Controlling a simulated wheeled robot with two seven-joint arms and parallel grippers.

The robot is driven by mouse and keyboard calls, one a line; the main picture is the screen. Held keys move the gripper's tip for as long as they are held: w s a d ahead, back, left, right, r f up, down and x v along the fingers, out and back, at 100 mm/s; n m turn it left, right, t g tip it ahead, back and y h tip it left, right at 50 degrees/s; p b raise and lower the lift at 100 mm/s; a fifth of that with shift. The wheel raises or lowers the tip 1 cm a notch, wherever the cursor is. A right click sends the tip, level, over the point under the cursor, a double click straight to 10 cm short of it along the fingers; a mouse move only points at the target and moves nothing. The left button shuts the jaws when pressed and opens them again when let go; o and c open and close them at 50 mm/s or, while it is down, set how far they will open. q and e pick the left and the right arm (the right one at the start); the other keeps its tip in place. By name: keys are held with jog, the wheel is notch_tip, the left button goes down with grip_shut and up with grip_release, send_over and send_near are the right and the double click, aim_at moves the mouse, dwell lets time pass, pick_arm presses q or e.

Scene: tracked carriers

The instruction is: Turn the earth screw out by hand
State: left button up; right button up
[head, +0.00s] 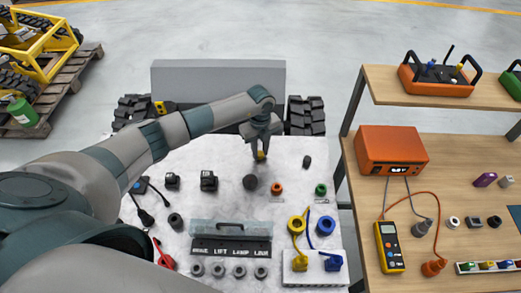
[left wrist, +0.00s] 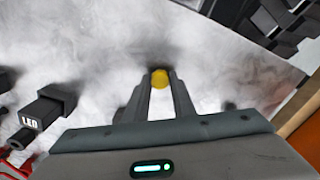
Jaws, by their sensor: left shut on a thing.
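The earth screw shows as a small yellow knob (head: 262,156) near the back of the white panel (head: 215,155). My left gripper (head: 260,152) points down at it, with its fingers shut on the knob. In the left wrist view the yellow top of the screw (left wrist: 159,79) sits between the two fingertips (left wrist: 160,84). The fingers hide its sides, and I cannot tell whether its thread is still in the panel. My right gripper is not in view.
Dark knobs (head: 250,182), an orange ring (head: 277,188) and a green one (head: 321,189) stand in front of the gripper. A labelled dark strip (head: 231,248) and yellow and blue connectors (head: 299,262) are nearer. A wooden bench (head: 450,150) with an orange box (head: 391,150) stands right.

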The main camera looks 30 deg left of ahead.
pick_arm(q)
jog(key=shift+n, duration=0.7)
jog(key=shift+p, duration=0.3)
jog(key=shift+r+n+p, duration=0.15)
jog(key=shift+n+p, duration=0.45)
jog(key=shift+n, duration=0.3)
jog(key=n+p, duration=0.2)
jog(key=n, duration=0.1)
jog(key=shift+n, duration=0.3)
jog(key=shift+n+p, duration=0.75)
jog(key=shift+n, duration=0.35)
jog(key=shift+f+n+p, duration=0.2)
jog(key=shift+n+p, duration=0.25)
jog(key=shift+n, duration=0.65)
jog(key=o, duration=0.9)
jog(key=shift+c, duration=0.2)
